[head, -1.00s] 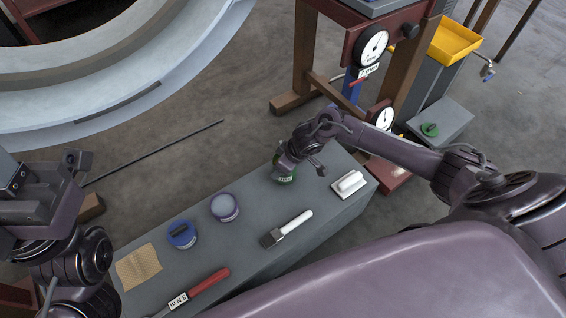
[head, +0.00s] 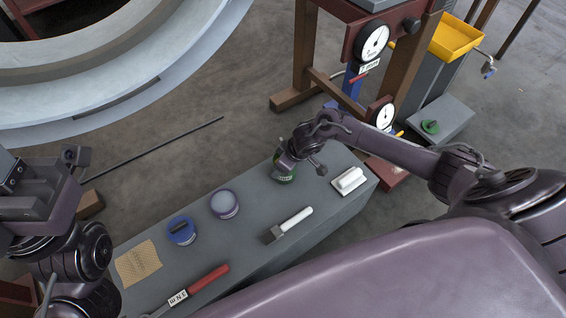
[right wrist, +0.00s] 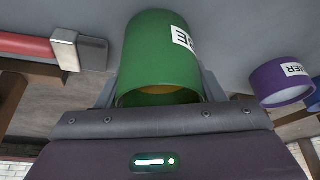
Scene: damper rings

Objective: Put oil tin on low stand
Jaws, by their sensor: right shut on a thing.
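A green tin (head: 287,177) with a white label is at the far end of the long grey bench (head: 240,255). My right gripper (head: 287,163) is over it and shut on it. In the right wrist view the green tin (right wrist: 160,50) fills the space between the fingers, with only part of its label showing. I cannot tell whether its base touches the bench. A low grey block (head: 450,118) with a small green object (head: 430,127) on top stands on the floor at right. My left gripper (head: 74,160) is at the left edge; its finger opening is unclear.
The bench also holds a purple-banded tin (head: 224,204), a blue tin (head: 181,231), a brush (head: 288,226), a white-handled block (head: 349,181), a tan cloth (head: 138,262) and a red-handled tool (head: 200,285). A gauge frame (head: 305,60) and yellow tray (head: 452,38) stand beyond.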

